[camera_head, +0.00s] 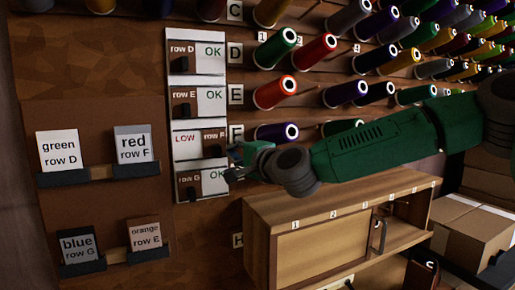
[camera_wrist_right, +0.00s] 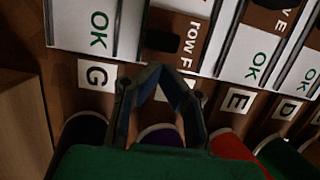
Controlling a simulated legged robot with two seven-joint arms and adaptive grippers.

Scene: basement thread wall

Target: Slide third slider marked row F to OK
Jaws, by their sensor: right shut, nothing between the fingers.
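The slider panel (camera_head: 169,120) hangs on the wall with several sliders stacked in rows. The third slider, row F (camera_head: 214,137), sits at the right of its track, with LOW (camera_head: 183,139) showing at its left. Its dark knob (camera_wrist_right: 162,41) shows in the right wrist view. Sliders row D (camera_head: 181,49), row E (camera_head: 182,94) and row G (camera_head: 188,181) sit at the left with OK showing beside them. My right gripper (camera_head: 236,160) is at the panel's right edge by row F. In the wrist view its fingers (camera_wrist_right: 157,70) are shut and empty, just short of the knob.
Thread spools (camera_head: 274,48) on pegs stick out of the wall right of the panel, above my right arm. A wooden cabinet (camera_head: 260,215) stands below the arm. Card holders (camera_head: 97,172) are left of the panel. Cardboard boxes (camera_head: 470,235) are at lower right.

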